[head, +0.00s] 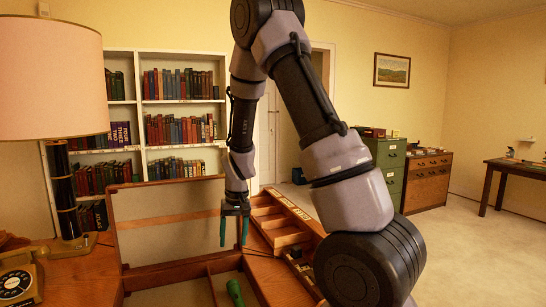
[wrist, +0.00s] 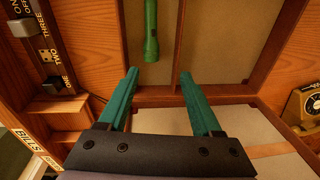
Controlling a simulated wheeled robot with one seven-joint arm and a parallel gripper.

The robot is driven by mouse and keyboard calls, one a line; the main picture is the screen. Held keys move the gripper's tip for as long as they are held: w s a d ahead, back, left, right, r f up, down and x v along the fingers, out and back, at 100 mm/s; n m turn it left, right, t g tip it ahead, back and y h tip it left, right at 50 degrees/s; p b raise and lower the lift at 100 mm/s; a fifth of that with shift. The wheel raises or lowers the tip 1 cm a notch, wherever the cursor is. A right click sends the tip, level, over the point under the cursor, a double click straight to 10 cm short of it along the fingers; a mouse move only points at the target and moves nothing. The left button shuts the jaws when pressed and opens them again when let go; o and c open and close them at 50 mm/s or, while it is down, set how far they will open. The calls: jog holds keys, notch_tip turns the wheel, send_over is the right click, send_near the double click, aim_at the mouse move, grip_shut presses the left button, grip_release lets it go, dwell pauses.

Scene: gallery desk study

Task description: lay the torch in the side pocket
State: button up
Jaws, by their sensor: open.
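A green torch (head: 235,292) lies lengthwise in the narrow side compartment of an open wooden case (head: 168,276) on the desk. A thin divider runs along its left in the head view. The torch also shows in the wrist view (wrist: 151,30), beside the divider, with its far end cut off by the frame edge. My gripper (head: 234,236) is open and empty, with teal fingers apart. It hangs above the case near the lid side. In the wrist view my gripper (wrist: 160,76) is clear of the torch, and nothing lies between its fingers.
The raised case lid (head: 165,225) stands behind the case. A lamp (head: 68,195) and a rotary telephone (head: 18,284) are at the left. A wooden organiser (head: 270,222) with open compartments stands at the right. Labelled switches (wrist: 48,85) show in the wrist view.

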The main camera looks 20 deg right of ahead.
jog(key=s+d+r+m+t+y, duration=0.1)
jog(key=s+d+r+t, duration=0.15)
jog(key=r, duration=1.15)
jog(key=s+d+r+m+t, duration=0.1)
jog(key=s+r+t, duration=0.1)
jog(key=s+r, duration=0.6)
jog(key=s+d+r+m+t, duration=0.1)
jog(key=s+d+r+t, duration=0.1)
jog(key=s+r, duration=0.6)
jog(key=shift+s+d+r+m, duration=0.3)
jog(key=shift+s+r, duration=0.1)
jog(key=shift+s, duration=0.1)
